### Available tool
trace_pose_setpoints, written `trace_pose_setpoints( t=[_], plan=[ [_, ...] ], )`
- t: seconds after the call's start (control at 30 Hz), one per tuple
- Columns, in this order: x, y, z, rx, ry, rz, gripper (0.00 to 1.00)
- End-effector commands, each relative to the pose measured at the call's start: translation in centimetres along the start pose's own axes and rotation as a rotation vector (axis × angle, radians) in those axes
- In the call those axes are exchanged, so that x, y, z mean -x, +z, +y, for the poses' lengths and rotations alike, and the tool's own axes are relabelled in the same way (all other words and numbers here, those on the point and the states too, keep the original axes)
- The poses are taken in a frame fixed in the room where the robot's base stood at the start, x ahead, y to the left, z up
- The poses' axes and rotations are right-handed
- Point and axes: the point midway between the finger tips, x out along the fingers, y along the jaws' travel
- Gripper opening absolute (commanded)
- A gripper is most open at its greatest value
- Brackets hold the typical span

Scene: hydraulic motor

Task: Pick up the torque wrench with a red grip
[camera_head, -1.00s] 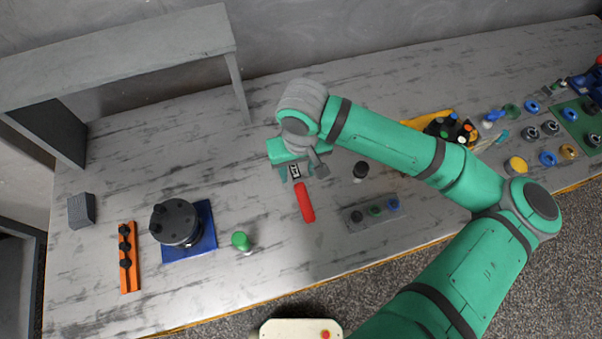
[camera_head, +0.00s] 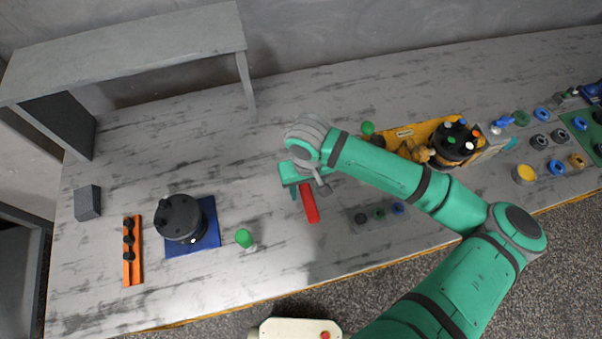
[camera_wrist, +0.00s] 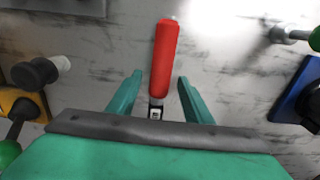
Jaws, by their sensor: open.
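The torque wrench's red grip (camera_head: 309,203) lies on the table in the head view, sticking out from under my gripper toward the front edge. In the wrist view the red grip (camera_wrist: 164,58) runs up the middle of the picture, and a short dark and silver part of the wrench shows below it. My gripper (camera_wrist: 154,92) is open, with one green finger on each side of the wrench and a gap on both sides. In the head view my gripper (camera_head: 304,190) hangs over the wrench. The rest of the wrench is hidden under my gripper.
A green-topped part (camera_head: 244,238) and a black motor part (camera_head: 181,219) on a blue plate stand left. A grey tray (camera_head: 379,214) of small parts lies right. A yellow tray (camera_head: 405,134) is behind my arm. A grey shelf (camera_head: 130,52) stands at the back left.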

Motion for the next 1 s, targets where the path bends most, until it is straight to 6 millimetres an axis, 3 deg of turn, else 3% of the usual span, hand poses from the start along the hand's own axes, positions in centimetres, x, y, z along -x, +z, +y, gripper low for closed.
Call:
trace_pose_setpoints(
  t=[0.37,0.5,0.57,0.87,1.0],
  plan=[
    [-1.0,0.0,0.0,0.0,0.001,0.001,0.44],
    [-1.0,0.0,0.0,0.0,0.001,0.001,0.1],
    [-1.0,0.0,0.0,-0.001,0.001,0.001,0.0],
    [-0.8,0.0,0.0,0.0,0.001,0.002,0.0],
    [0.3,-0.1,0.0,0.0,0.0,0.004,0.0]
  ],
)
